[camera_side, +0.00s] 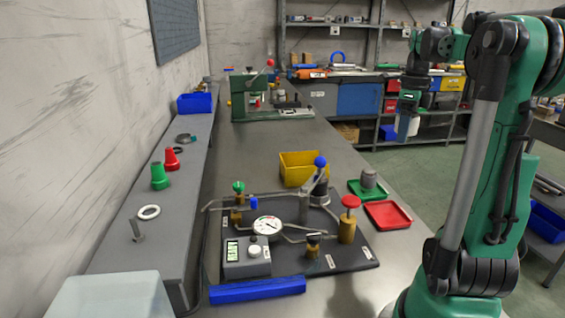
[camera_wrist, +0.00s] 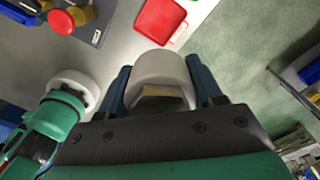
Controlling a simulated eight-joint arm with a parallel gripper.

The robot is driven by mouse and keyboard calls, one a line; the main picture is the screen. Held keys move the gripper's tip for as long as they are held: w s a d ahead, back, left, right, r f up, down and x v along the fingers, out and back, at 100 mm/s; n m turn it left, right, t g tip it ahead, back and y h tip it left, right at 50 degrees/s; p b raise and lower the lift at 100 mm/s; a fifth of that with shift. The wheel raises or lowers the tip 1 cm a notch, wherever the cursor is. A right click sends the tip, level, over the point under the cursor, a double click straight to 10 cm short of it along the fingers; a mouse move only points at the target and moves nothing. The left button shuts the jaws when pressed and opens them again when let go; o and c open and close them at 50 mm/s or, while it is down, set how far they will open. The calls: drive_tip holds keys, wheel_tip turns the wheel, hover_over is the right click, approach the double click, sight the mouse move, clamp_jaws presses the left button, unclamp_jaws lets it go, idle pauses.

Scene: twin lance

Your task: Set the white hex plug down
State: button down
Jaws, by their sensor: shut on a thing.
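My gripper (camera_side: 407,122) hangs in the air to the right of the bench and behind the trays. In the wrist view its two blue fingers are shut on the white hex plug (camera_wrist: 160,70), one on each side. The plug has a pale round body and a hex-shaped recess or end facing the camera. In the side view it is small and mostly covered by the fingers. The red tray (camera_side: 388,214) lies empty on the bench's right edge; it also shows at the top of the wrist view (camera_wrist: 160,18).
A green tray (camera_side: 354,188) beside the red one bears a grey cylindrical part (camera_side: 368,178). A black fixture plate (camera_side: 350,262) with pipes, a gauge and knobs stands left of the trays. A yellow bin (camera_side: 298,170) is behind it.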

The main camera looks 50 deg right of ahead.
sight(386, 215)
wheel_tip(386, 215, down, 20)
drive_tip(key=shift+r, duration=0.25)
idle(0.3)
drive_tip(key=shift+f, duration=0.15)
drive_tip(key=shift+c, duration=0.7)
unclamp_jaws()
wheel_tip(386, 215, up, 5)
drive_tip(key=shift+c, duration=0.7)
drive_tip(key=shift+r, duration=0.3)
drive_tip(key=shift+c, duration=0.5)
